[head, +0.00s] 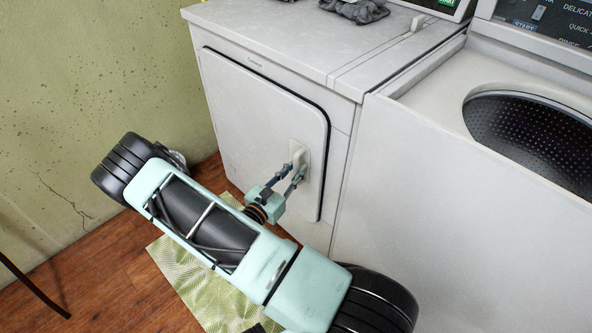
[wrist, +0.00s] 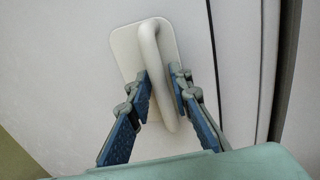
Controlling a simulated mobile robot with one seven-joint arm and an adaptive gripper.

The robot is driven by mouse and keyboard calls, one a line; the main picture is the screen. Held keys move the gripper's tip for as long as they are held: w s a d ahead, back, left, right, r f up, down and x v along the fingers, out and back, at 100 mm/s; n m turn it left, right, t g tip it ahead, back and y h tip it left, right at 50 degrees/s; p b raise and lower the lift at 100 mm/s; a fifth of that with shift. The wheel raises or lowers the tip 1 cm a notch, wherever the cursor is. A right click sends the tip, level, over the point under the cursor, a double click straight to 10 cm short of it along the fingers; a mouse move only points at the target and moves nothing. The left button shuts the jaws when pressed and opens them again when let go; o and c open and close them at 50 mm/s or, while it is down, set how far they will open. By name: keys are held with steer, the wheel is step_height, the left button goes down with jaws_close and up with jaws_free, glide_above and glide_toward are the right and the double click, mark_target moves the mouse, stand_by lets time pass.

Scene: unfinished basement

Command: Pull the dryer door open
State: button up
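The dryer door (head: 260,125) is a pale panel on the front of the left white machine. It lies flush or nearly flush, with a dark line along its top and right edges; I cannot tell if it is slightly ajar. Its pale handle (head: 297,153) is near the right edge. In the wrist view the handle (wrist: 149,45) is an upright loop on a rounded plate (wrist: 126,52). My gripper (head: 293,172) is at the handle.
A white machine (head: 440,200) with a dark round opening (head: 530,135) stands close on the right. A green wall (head: 95,90) is on the left. A patterned green mat (head: 180,270) lies on the wood floor (head: 100,285). Dark cloth (head: 357,10) lies on the dryer top.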

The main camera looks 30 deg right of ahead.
steer(key=shift+w+d, duration=0.1)
steer(key=shift+d, duration=0.1)
jaws_close()
steer(key=shift+a, duration=0.1)
